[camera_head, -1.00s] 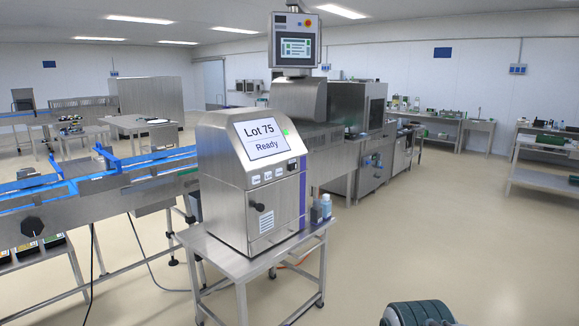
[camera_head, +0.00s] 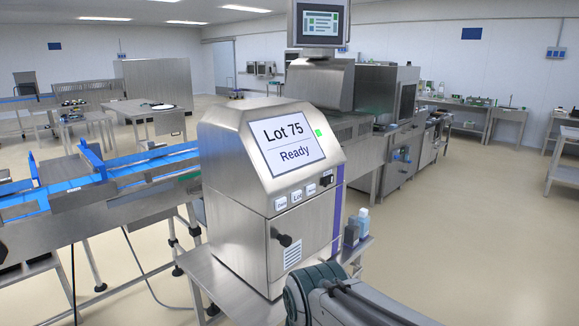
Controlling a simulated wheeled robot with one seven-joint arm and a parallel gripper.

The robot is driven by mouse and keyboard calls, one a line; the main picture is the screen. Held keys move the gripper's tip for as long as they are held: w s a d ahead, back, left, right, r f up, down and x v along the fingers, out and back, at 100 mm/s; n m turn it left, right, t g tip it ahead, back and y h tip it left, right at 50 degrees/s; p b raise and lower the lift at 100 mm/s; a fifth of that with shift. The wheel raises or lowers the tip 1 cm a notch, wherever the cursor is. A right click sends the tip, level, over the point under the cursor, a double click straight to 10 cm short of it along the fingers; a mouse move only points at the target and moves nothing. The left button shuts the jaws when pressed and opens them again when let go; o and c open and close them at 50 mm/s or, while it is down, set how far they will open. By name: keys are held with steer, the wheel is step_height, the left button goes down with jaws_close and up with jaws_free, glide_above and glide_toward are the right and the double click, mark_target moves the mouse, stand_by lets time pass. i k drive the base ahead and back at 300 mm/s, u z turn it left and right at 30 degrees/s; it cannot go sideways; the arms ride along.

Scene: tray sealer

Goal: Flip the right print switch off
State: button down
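The steel printer box (camera_head: 240,190) stands on a small steel table, its screen (camera_head: 287,141) reading "Lot 75 Ready" beside a lit green light (camera_head: 318,132). Below the screen is a row of white buttons (camera_head: 296,197); their small labels are hard to read. At the right end of that row is a small black switch (camera_head: 326,180); its position is too small to tell. My arm shows at the bottom right, in front of the table and below the switch. My gripper is not in view.
A black knob (camera_head: 283,238) sticks out of the printer's front door. Small bottles (camera_head: 361,222) stand at the printer's right side. A blue conveyor (camera_head: 120,171) runs on the left. A control monitor (camera_head: 319,22) stands behind. The floor at right is clear.

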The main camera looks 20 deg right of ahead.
mark_target(329, 179)
steer(key=z, duration=0.4)
steer(key=i, duration=1.1)
steer(key=z, duration=0.5)
